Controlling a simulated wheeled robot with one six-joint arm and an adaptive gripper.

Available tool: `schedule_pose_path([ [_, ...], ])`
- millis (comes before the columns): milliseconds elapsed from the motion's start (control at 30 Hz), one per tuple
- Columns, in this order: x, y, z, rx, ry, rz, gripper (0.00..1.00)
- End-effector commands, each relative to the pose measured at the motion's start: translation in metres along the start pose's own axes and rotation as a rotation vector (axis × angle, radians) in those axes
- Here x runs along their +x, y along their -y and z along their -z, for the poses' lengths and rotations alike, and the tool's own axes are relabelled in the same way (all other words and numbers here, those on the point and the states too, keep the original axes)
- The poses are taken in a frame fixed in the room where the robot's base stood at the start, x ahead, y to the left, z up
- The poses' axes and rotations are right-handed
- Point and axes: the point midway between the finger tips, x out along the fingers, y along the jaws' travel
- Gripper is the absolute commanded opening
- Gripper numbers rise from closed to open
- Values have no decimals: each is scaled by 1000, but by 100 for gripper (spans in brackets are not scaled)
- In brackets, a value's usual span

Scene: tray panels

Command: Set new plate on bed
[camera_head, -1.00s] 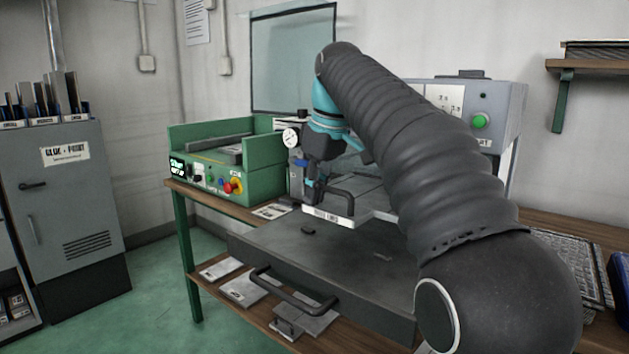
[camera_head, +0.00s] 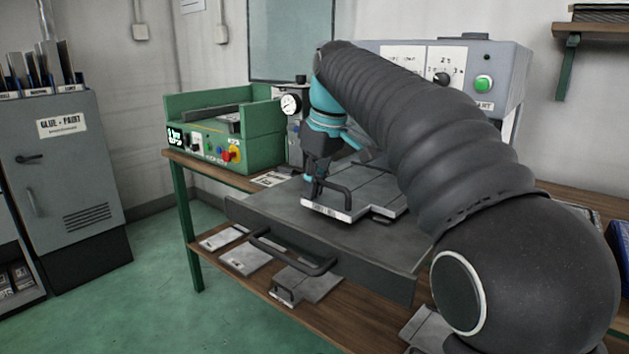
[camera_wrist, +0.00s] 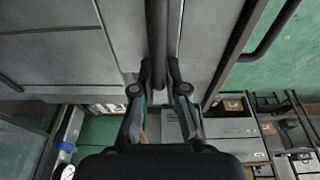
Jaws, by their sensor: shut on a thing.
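The new plate (camera_head: 372,186) is a flat grey metal plate with a dark bar handle (camera_head: 337,197) and a pale label on its front edge. It lies level over the back part of the bed (camera_head: 375,242), a dark flat slab with its own black handle (camera_head: 290,256) in front. I cannot tell whether plate and bed touch. My gripper (camera_head: 313,188) points down, shut on the plate's handle. In the wrist view my gripper (camera_wrist: 159,75) has a finger on each side of the dark handle bar (camera_wrist: 157,35), with grey plate (camera_wrist: 125,40) around it.
A green control box (camera_head: 230,135) stands left of the bed on the workbench. A grey machine panel with a green button (camera_head: 484,84) stands behind. Loose plates (camera_head: 246,258) lie on the shelf below. A grey cabinet (camera_head: 70,180) stands left; the floor between is clear.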

Motion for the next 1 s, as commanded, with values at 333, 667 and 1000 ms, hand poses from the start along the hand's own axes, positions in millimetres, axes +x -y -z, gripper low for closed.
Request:
schedule_pose_path([
  [333, 3, 0, -1, 0, -3, -3, 0],
  [667, 0, 0, 0, -1, -3, -3, 0],
  [1000, -12, 0, 3, -1, -3, -3, 0],
])
